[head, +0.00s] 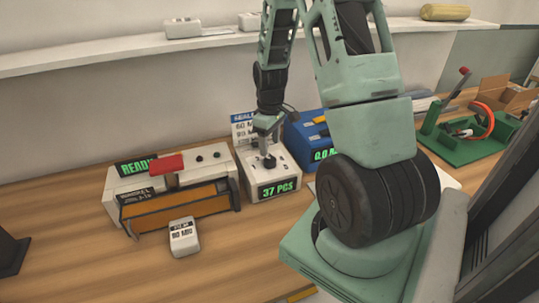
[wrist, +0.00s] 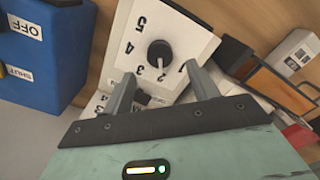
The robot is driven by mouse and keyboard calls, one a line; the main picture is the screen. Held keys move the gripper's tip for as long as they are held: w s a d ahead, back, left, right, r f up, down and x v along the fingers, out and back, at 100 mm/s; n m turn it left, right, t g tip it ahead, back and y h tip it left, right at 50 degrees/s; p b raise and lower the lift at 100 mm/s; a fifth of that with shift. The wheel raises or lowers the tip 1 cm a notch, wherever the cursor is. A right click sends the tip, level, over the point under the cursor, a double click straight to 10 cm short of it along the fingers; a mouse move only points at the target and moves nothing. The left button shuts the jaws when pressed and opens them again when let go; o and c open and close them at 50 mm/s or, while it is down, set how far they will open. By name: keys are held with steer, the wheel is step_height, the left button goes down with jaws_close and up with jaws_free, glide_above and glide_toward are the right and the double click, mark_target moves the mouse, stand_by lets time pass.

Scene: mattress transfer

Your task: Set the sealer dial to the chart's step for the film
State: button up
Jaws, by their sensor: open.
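The white dial box (head: 285,170) stands on the bench with a green "37 PCS" display. Its black knob (wrist: 160,53) shows in the wrist view among numbers 1 to 5. The knob's pale mark points between 2 and 1, nearer 2; the exact setting is hard to tell. My gripper (wrist: 162,85) is open, its fingers apart and short of the knob in that view; in the head view my gripper (head: 266,130) is above the box. The chart (head: 242,128) behind is partly hidden, with "60 MI" and "90 MI" lines. A small white block (head: 183,238) reads "90 MIC".
A sealer (head: 125,185) with a red handle (head: 166,163) and "READY" display stands left of the dial box. A blue box (head: 305,130) stands close on its right. A green board (head: 460,140) lies far right.

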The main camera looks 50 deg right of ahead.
mark_target(270, 159)
step_height(270, 159, down, 6)
steer(key=shift+r+p, duration=0.1)
steer(key=shift+p, duration=0.25)
steer(key=c, duration=1)
